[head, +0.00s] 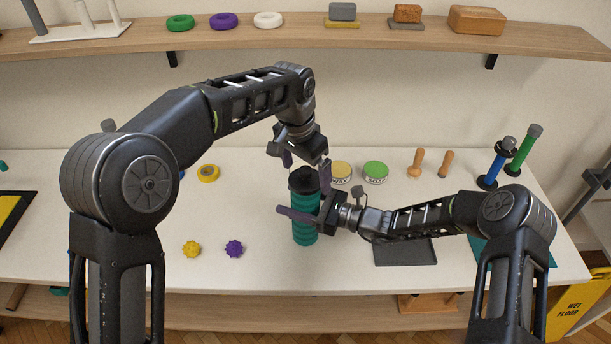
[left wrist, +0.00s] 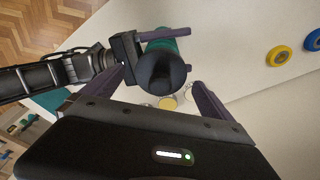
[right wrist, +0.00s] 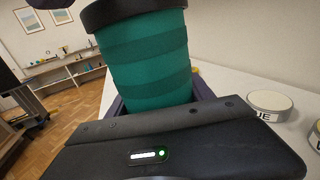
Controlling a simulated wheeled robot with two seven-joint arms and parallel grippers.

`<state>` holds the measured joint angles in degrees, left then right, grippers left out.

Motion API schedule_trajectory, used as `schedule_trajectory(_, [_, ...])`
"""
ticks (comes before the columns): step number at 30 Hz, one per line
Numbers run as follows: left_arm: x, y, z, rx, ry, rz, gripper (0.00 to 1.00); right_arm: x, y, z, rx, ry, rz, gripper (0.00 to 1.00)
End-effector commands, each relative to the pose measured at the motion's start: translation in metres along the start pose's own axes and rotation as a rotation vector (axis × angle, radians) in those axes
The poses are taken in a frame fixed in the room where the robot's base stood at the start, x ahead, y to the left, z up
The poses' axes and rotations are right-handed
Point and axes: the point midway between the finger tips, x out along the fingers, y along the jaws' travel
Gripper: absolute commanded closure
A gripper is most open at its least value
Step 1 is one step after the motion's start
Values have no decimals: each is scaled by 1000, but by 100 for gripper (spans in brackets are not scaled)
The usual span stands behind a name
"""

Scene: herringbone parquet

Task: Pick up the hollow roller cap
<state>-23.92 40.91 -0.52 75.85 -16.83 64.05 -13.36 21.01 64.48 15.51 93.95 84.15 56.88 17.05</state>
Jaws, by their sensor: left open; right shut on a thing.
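The hollow roller is a green ribbed cylinder (head: 305,228) standing upright on the white table. Its black cap (head: 303,181) is on top; it also shows from above in the left wrist view (left wrist: 160,73), and its dark rim crosses the top of the right wrist view (right wrist: 120,12). My right gripper (head: 306,205) is shut around the green body (right wrist: 148,62) below the cap. My left gripper (head: 306,166) is open just above the cap, pointing down, with its fingers to either side. I cannot tell whether they touch the cap.
Yellow and green round tins (head: 375,169) stand behind the roller. Wooden pegs (head: 416,163) and blue and green rollers (head: 521,150) stand to the right. A dark grey mat (head: 405,253) lies under my right arm. Spiky balls (head: 234,248) lie at the left front.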

Motion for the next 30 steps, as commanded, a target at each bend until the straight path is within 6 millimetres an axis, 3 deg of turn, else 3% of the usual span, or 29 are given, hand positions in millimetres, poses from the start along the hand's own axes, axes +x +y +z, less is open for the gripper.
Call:
schedule_trajectory(24, [0,0,0,0,0,0,66,-1,-1,-3,0,6,-3,80])
schedule_trajectory(30, [0,0,0,0,0,0,67,-1,-1,-3,0,6,-2,80])
